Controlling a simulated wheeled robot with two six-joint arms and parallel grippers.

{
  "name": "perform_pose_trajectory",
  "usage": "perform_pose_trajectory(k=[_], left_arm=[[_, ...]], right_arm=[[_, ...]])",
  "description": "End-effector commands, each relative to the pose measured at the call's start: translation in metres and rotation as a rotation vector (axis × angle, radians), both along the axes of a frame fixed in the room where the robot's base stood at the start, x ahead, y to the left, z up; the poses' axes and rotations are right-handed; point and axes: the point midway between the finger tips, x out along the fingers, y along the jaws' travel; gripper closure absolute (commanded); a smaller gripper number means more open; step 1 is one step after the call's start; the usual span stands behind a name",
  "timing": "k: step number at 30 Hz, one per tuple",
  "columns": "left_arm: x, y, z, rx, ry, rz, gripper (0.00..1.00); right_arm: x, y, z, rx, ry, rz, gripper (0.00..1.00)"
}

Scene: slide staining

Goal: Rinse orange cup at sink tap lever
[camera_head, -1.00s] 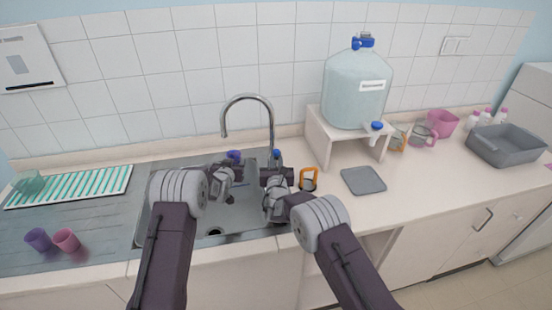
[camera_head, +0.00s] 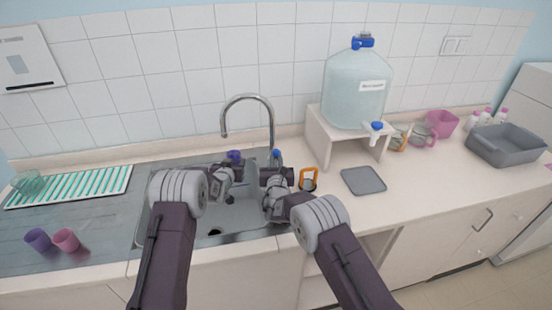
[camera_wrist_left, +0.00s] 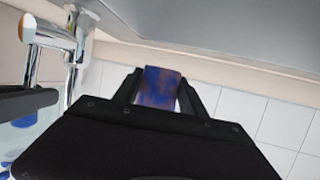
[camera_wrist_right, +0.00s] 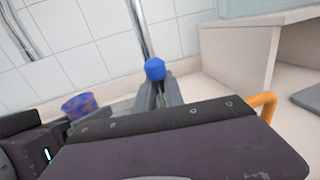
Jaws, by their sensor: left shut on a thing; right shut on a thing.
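A mottled blue-purple cup (camera_head: 234,156) with reddish-brown stains is held over the sink (camera_head: 236,206), left of the tap's upright. My left gripper (camera_head: 230,163) is shut on it; it also shows between the fingers in the left wrist view (camera_wrist_left: 158,88). My right gripper (camera_head: 275,166) is shut at the blue-ended tap lever (camera_head: 277,153), whose blue end shows above the fingers in the right wrist view (camera_wrist_right: 155,69). The tap (camera_head: 248,97) arches over the sink; no water stream is discernible. An orange-handled glass cup (camera_head: 308,180) stands on the counter right of the sink, ungripped.
A large water bottle (camera_head: 357,88) stands on a white stand (camera_head: 322,127) at the right. A grey mat (camera_head: 363,180) lies before it. Purple (camera_head: 39,239) and pink (camera_head: 66,239) cups stand on the left drainboard. A grey basin (camera_head: 505,145) is far right.

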Motion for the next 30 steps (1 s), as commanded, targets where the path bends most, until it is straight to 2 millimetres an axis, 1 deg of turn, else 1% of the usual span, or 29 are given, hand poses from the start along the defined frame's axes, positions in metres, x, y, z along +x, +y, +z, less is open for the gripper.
perform_pose_trajectory(k=[4,10,17,18,19,20,30], left_arm=[[0.000,0.000,0.000,0.000,0.000,0.000,0.92],[0.000,0.000,0.000,0.000,0.000,0.000,0.92],[0.000,0.000,0.000,0.000,0.000,0.000,0.92],[0.000,0.000,0.000,0.000,0.000,0.000,0.92],[0.000,0.000,0.000,0.000,0.000,0.000,0.92],[0.000,0.000,0.000,0.000,0.000,0.000,0.92],[0.000,0.000,0.000,0.000,0.000,0.000,0.92]], right_arm=[[0.001,-0.001,0.001,0.009,0.001,-0.001,1.00],[0.004,-0.011,0.000,0.125,0.035,-0.001,1.00],[0.004,-0.011,0.000,0.129,0.035,-0.001,1.00],[0.004,-0.011,0.000,0.129,0.035,-0.001,0.79],[0.004,-0.011,0.000,0.129,0.035,-0.001,0.71],[0.004,-0.011,0.000,0.129,0.035,-0.001,0.66],[0.001,-0.010,0.000,0.127,0.036,0.000,0.66]])
